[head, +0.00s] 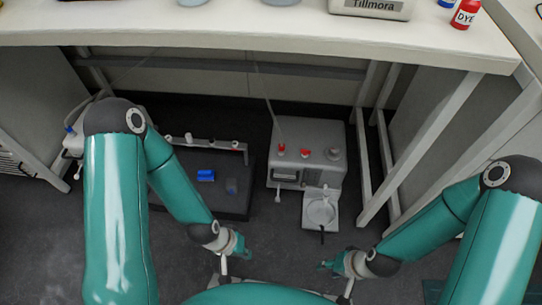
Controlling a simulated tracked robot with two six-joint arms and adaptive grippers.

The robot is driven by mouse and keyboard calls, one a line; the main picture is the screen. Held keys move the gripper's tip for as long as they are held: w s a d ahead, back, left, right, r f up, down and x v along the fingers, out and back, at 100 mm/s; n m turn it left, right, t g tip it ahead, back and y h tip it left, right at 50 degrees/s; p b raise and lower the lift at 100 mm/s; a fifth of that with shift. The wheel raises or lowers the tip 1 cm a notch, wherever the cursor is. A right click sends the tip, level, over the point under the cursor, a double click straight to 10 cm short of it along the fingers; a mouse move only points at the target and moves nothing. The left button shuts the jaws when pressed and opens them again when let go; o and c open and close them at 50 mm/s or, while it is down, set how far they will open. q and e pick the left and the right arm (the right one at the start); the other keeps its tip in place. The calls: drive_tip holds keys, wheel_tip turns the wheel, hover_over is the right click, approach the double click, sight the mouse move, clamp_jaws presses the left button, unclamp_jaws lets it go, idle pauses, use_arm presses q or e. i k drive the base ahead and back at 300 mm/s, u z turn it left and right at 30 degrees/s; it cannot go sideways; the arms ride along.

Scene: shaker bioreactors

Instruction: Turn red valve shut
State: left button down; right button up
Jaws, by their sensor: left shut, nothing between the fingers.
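Two small red parts stand on top of a grey boxy device (333,135) on the floor under the bench: a left one (281,148) and a right one (305,153). I cannot tell which is the red valve or how it is turned. My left gripper (242,252) is shut and empty, low in front of the device and to its left. My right gripper (326,266) is in front of the device, below its small round plate (319,211). It is too small to tell whether it is open. Neither gripper touches the red parts.
A dark platform (233,206) with a blue block (205,175) and a rail of small fittings stands left of the device. The white bench top (250,32) overhangs behind. Its metal leg (366,170) stands close to the device's right. A red DYE bottle (465,14) stands on the bench.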

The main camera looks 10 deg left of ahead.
sight(305, 151)
drive_tip(key=z, duration=1.4)
drive_tip(key=i, duration=0.1)
drive_tip(key=u, duration=2.6)
drive_tip(key=k, duration=1.1)
drive_tip(key=z, duration=1.5)
drive_tip(key=i, duration=1)
